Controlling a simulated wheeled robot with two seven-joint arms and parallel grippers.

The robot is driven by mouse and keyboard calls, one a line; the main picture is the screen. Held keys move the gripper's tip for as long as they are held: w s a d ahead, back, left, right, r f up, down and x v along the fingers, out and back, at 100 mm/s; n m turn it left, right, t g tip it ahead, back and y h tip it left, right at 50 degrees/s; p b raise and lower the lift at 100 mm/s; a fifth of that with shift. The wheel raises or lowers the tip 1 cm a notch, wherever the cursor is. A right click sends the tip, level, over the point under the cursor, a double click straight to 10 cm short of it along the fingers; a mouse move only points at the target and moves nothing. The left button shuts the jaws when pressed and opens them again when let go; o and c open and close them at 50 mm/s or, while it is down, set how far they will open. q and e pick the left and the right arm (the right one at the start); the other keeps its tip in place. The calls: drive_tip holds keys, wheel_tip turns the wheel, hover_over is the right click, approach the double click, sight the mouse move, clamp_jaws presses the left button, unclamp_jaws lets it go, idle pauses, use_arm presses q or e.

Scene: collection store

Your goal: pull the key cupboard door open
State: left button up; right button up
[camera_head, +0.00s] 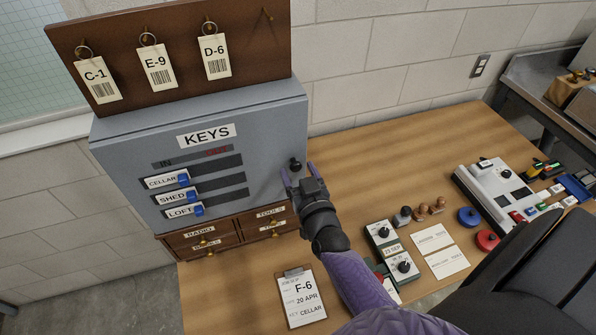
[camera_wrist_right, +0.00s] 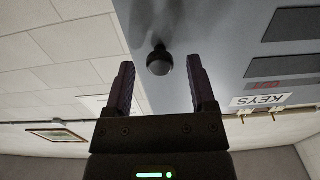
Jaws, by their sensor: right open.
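The grey key cupboard (camera_head: 255,115) stands on small wooden drawers, its door shut, with a KEYS label on the front. Its round black knob (camera_head: 295,164) is at the door's right side. My right gripper (camera_head: 292,178) is open just in front of and below the knob. In the right wrist view the knob (camera_wrist_right: 159,62) sits between the lines of the two open fingers (camera_wrist_right: 160,85), near the fingertips. No contact shows. The left gripper is not in view.
Wooden drawers (camera_head: 188,238) stand under the cupboard. A clipboard (camera_head: 302,297) lies in front on the table. Control boxes (camera_head: 382,236), stamps (camera_head: 420,212) and a white device (camera_head: 492,188) are to the right. A brown board with hanging tags (camera_head: 130,38) is above the cupboard.

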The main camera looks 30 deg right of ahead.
drive_tip(key=shift+w, duration=0.15)
clamp_jaws()
idle(1.4)
